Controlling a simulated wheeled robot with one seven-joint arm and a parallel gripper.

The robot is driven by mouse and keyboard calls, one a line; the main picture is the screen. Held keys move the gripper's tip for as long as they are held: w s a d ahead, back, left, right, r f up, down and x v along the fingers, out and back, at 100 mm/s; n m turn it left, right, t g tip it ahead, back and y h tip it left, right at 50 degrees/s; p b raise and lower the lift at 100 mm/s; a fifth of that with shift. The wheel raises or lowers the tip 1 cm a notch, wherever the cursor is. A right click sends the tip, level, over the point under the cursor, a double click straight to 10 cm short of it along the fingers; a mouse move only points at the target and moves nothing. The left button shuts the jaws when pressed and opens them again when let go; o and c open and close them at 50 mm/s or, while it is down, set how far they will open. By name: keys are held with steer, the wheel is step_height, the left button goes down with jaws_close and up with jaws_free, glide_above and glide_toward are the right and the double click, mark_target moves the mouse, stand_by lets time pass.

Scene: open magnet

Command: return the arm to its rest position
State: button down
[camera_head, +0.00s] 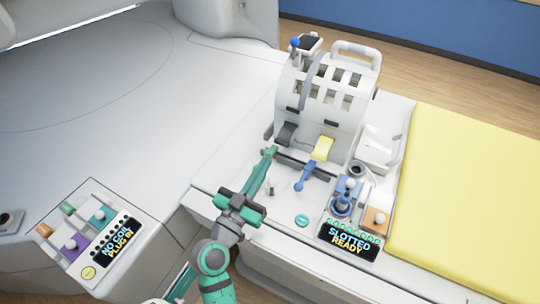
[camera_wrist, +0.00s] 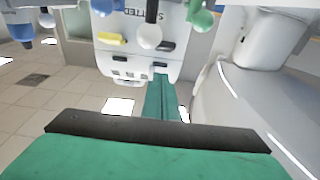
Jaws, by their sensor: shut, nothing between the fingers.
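My gripper (camera_head: 268,155) is green and shut, with nothing held. In the head view my green and grey arm reaches up from the bottom centre. The fingertips are beside the lower left corner of the white slotted coil housing (camera_head: 318,105), near a dark grey block (camera_head: 285,134). I cannot tell whether they touch it. In the wrist view the shut green fingers (camera_wrist: 161,97) point away from the camera, beyond a dark bar.
A yellow pad (camera_head: 470,190) lies at the right. Blue lever (camera_head: 305,176), blue joystick (camera_head: 341,203) and a "SLOTTED READY" display (camera_head: 348,239) stand right of my arm. The white surface (camera_head: 110,110) at upper left is clear.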

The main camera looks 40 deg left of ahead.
steer(key=shift+s+d, duration=0.15)
steer(key=shift+s, duration=0.5)
